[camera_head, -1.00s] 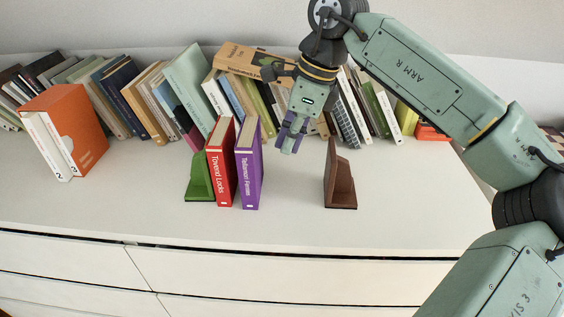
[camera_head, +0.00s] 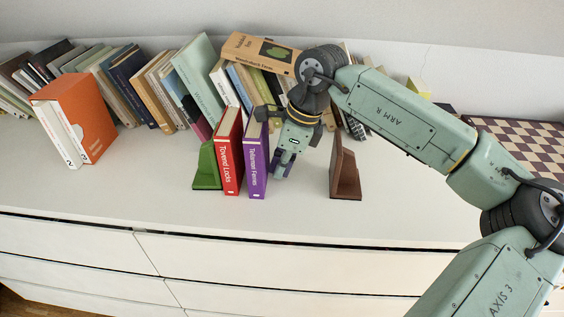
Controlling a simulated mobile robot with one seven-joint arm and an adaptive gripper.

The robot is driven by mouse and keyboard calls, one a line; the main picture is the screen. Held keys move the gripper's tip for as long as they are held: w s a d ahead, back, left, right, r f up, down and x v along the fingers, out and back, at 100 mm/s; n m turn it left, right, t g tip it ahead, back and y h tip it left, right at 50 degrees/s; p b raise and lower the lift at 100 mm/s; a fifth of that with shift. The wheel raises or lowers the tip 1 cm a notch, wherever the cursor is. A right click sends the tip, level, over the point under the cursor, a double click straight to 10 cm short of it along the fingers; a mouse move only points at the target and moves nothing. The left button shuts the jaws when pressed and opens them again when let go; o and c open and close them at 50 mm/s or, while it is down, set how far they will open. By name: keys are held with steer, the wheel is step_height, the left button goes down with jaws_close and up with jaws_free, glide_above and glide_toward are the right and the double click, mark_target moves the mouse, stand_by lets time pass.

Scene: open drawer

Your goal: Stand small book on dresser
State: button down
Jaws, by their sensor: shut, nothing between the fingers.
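On the white dresser (camera_head: 300,217), a red book (camera_head: 229,158) and a purple book (camera_head: 256,160) stand upright side by side. A green bookend (camera_head: 206,169) is at their left. A brown bookend (camera_head: 345,170) stands to the right, with a gap between it and the purple book. My gripper (camera_head: 280,172) points down just right of the purple book, in that gap. Its fingers are shut with nothing between them. I cannot tell whether it touches the purple book.
A long row of leaning books (camera_head: 150,85) lines the back, with a tan book (camera_head: 262,54) lying across the top. An orange slipcase (camera_head: 80,112) stands at the left. A checkered board (camera_head: 520,140) lies at the far right. The dresser's front strip is clear.

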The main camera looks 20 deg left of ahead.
mark_target(266, 167)
steer(key=shift+a, duration=0.1)
steer(key=a, duration=0.1)
steer(key=a+b, duration=0.1)
steer(key=shift+s+a, duration=0.3)
steer(key=shift+a, duration=0.1)
steer(key=shift+r, duration=0.1)
